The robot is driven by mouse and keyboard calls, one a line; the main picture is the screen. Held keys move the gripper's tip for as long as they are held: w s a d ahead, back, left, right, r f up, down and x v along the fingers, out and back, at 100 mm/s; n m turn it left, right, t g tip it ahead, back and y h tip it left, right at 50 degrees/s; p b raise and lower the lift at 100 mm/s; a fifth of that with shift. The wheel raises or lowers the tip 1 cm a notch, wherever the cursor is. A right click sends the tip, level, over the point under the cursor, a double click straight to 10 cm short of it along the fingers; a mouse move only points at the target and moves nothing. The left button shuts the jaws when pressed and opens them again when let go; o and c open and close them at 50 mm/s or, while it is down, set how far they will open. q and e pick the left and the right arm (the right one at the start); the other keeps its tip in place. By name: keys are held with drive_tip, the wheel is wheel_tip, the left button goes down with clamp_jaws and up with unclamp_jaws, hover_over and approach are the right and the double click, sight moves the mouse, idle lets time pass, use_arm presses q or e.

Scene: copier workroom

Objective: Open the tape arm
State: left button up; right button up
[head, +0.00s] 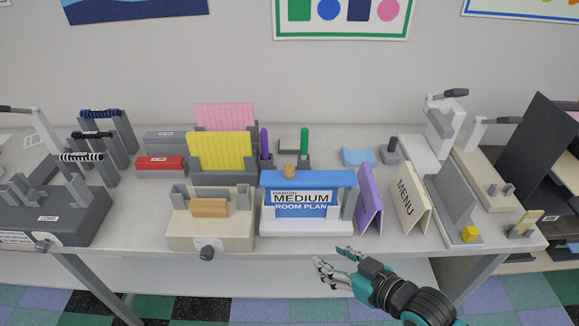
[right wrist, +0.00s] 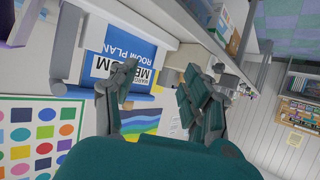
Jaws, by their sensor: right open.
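No part is marked as the tape arm, and I cannot tell which lever it is. In the head view, a raised lever with a dark handle (head: 446,97) tops a white device (head: 442,135) at the back right. A similar raised lever (head: 496,120) stands on the beige device (head: 485,178) beside it. My right gripper (head: 330,267) is open and empty, in front of the table edge below the blue-framed sign. It is well apart from both levers. In the right wrist view its spread fingers (right wrist: 160,85) show with nothing between them. My left gripper is out of view.
A blue-framed room plan sign (head: 301,211), a purple card (head: 369,200) and a MENU card (head: 410,200) stand near the front edge. A beige device with a knob (head: 210,238) is left of them. A dark machine (head: 45,218) sits far left. Room in front of the table is free.

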drive_tip(key=w+r+n+t+y, duration=0.1)
drive_tip(key=w+r+y, duration=0.2)
drive_tip(key=r, duration=0.2)
drive_tip(key=t+y, duration=0.2)
approach(294, 169)
drive_tip(key=p+x, duration=0.3)
drive_tip(key=x, duration=0.7)
drive_tip(key=shift+p, duration=0.35)
drive_tip(key=shift+w+a, duration=0.45)
drive_tip(key=shift+a, duration=0.1)
drive_tip(key=shift+f, duration=0.1)
drive_tip(key=shift+c, duration=0.3)
clamp_jaws()
drive_tip(key=shift+w+a+f, duration=0.1)
drive_tip(key=shift+w+f, duration=0.05)
